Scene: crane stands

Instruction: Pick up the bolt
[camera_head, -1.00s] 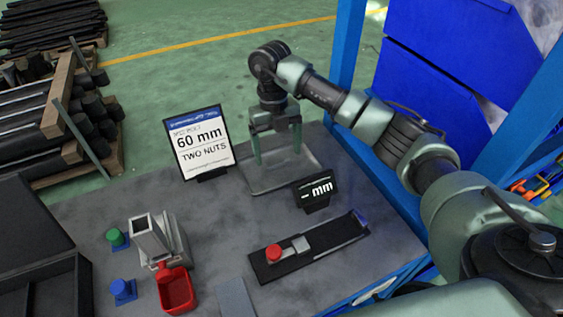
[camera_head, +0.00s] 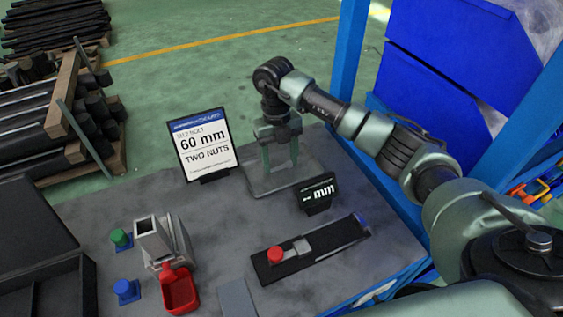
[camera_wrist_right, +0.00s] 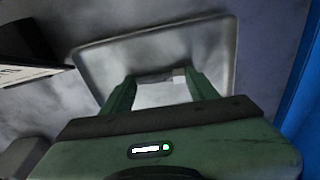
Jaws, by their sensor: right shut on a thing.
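A shallow grey metal tray (camera_head: 262,184) lies on the bench; it also fills the upper part of the right wrist view (camera_wrist_right: 92,60). My right gripper (camera_head: 280,166) points down over the tray, its two green fingers low and near the tray's floor. In the right wrist view my right gripper (camera_wrist_right: 160,80) is shut on a small pale grey bolt (camera_wrist_right: 158,77), which lies across between the fingertips. The bolt's ends are largely hidden by the fingers, and it is too small to make out in the head view. My left gripper is not in view.
In front are a small mm display (camera_head: 318,194) and a black measuring fixture (camera_head: 310,249) with a red knob. A grey stand (camera_head: 153,240), red scoop (camera_head: 180,291) and green and blue pegs stand left.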

